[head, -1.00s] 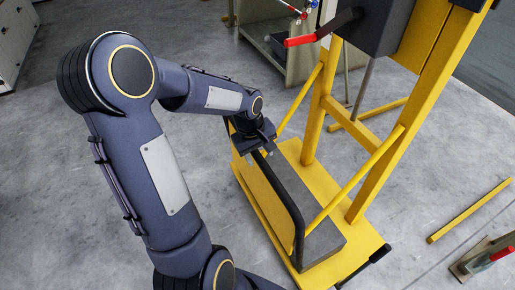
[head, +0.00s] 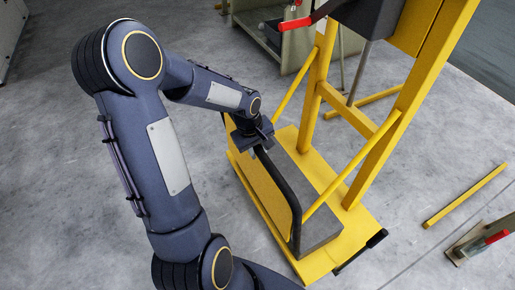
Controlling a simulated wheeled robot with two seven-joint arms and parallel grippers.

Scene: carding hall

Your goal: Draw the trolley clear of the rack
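The trolley (head: 320,263) has a low yellow deck with a dark grey block on it and a black tubular handle (head: 285,187) along the near side. Yellow uprights and slanted braces rise at its right. I cannot tell whether they belong to the trolley. My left gripper (head: 263,147) is at the far end of the handle, its fingers closed about the bar. The wrist hides that end of the bar. A pale green shelf unit (head: 290,55) at the back may be the rack; I cannot tell for sure. My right gripper is out of view.
A black pedal-like bar (head: 362,250) sticks out at the deck's near right corner. A yellow bar (head: 465,195) and a red-handled item (head: 482,240) lie at right. Floor at left is bare.

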